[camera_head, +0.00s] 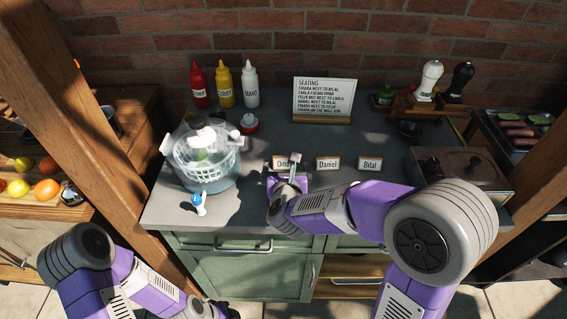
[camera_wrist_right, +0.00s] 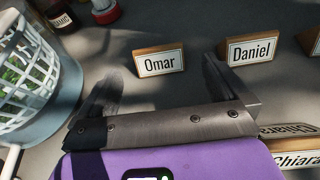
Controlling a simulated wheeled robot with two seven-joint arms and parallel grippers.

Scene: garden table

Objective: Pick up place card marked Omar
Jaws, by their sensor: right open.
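The place card marked Omar (camera_head: 281,163) stands on the grey counter, at the left of a row of cards. In the head view my right gripper partly covers it. In the right wrist view the Omar card (camera_wrist_right: 158,62) shows whole, white with black letters on a wooden holder. My right gripper (camera_head: 284,172) is open and empty, just in front of the card. In the wrist view its two fingers (camera_wrist_right: 163,88) point to either side of the card, apart from it. My left arm is low at the left; its gripper is out of frame.
The Daniel card (camera_head: 328,163) stands close right of Omar, then Bilal (camera_head: 370,163). A Chiara card (camera_wrist_right: 297,160) lies near the right finger's base. A salad spinner (camera_head: 204,160) stands left. Sauce bottles (camera_head: 225,84) and a seating sign (camera_head: 324,99) stand behind.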

